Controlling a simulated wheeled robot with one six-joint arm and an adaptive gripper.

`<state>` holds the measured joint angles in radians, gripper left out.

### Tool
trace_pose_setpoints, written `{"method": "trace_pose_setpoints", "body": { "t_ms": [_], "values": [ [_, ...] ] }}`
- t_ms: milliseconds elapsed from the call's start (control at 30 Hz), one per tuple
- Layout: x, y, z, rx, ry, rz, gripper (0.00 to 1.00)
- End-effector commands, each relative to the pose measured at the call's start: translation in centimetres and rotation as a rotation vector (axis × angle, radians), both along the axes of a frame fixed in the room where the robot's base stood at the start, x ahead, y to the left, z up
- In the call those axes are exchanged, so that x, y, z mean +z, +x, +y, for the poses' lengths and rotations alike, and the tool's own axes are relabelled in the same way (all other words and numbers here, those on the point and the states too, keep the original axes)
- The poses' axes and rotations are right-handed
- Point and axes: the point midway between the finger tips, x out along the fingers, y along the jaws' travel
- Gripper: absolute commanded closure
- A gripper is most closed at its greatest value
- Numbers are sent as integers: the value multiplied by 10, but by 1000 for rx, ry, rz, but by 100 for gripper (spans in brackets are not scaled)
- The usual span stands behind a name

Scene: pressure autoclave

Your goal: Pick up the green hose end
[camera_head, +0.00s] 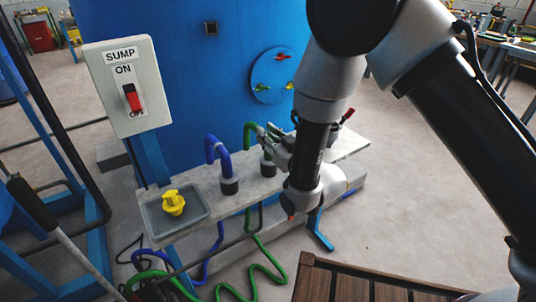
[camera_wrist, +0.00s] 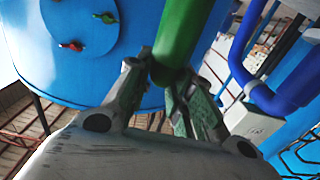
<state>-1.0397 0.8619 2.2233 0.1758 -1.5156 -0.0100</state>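The green hose end (camera_head: 249,130) is a bent green tube that goes down into a dark collar (camera_head: 268,167) on the bench. In the wrist view the green hose (camera_wrist: 182,35) comes down between my fingertips. My gripper (camera_head: 272,138) reaches it from the right in the head view. In the wrist view my gripper (camera_wrist: 165,77) has its fingers drawn in against both sides of the hose, so it looks shut on it. The hose still stands upright at the collar. My fingers partly hide the hose's lower part.
A blue hose end (camera_head: 217,150) stands in its own collar just left of the green one. A grey tray (camera_head: 157,225) with a yellow fitting (camera_head: 173,203) is at the bench's left. A blue tank (camera_head: 160,50) rises behind. A switch box (camera_head: 127,86) stands at left.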

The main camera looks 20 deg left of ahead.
Motion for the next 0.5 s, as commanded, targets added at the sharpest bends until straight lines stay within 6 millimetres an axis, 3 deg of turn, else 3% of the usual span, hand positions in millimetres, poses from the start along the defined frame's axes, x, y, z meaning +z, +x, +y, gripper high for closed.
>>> {"method": "trace_pose_setpoints", "body": {
  "t_ms": [100,500],
  "values": [
    [0,0,0,0,0,0,100],
    [3,0,0,0,2,-1,100]
  ]
}}
